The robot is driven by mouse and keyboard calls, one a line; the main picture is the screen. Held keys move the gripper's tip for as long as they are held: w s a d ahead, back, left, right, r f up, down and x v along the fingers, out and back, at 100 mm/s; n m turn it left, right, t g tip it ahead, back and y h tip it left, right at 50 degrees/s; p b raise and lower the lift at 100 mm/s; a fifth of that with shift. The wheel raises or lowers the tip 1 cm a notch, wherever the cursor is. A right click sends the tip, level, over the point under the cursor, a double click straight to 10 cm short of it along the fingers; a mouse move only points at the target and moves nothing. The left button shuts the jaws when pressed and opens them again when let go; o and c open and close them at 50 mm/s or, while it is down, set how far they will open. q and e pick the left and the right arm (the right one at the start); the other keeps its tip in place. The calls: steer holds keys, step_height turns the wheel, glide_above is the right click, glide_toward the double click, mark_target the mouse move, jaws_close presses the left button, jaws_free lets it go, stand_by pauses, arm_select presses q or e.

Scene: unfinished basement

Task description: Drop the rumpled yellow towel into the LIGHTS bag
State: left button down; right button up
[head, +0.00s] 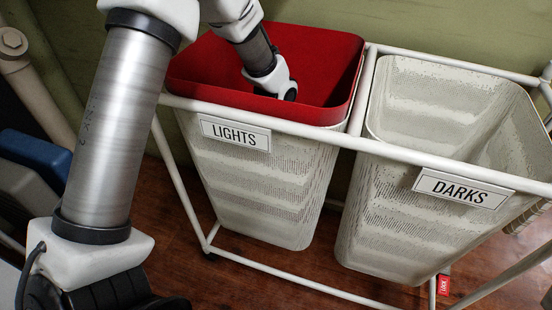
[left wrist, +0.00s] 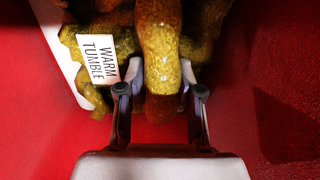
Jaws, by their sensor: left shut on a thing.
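The rumpled yellow towel (left wrist: 160,50) is a mustard-brown bunch of cloth in the left wrist view, with a white "WARM TUMBLE" tag (left wrist: 98,60). My left gripper (left wrist: 162,82) is shut on a fold of it. Red lining surrounds both. In the head view, my left arm reaches down into the LIGHTS bag (head: 250,190), a white perforated hamper with a red inside (head: 325,65) and a "LIGHTS" label (head: 235,134). The towel and the fingers are hidden inside it in that view. I cannot tell whether the towel touches the bottom. My right gripper is out of view.
The DARKS bag (head: 400,210) stands to the right and looks empty where its inside shows. A white tube frame (head: 290,125) surrounds both bags. A green wall (head: 420,25) is close behind. Blue and grey objects (head: 35,160) lie at left.

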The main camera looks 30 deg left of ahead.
arm_select(q)
steer(key=c, duration=0.7)
jaws_free()
steer(key=shift+c, duration=0.2)
steer(key=shift+r, duration=0.1)
step_height(320, 180, up, 13)
steer(key=p, duration=0.4)
steer(key=shift+p, duration=0.3)
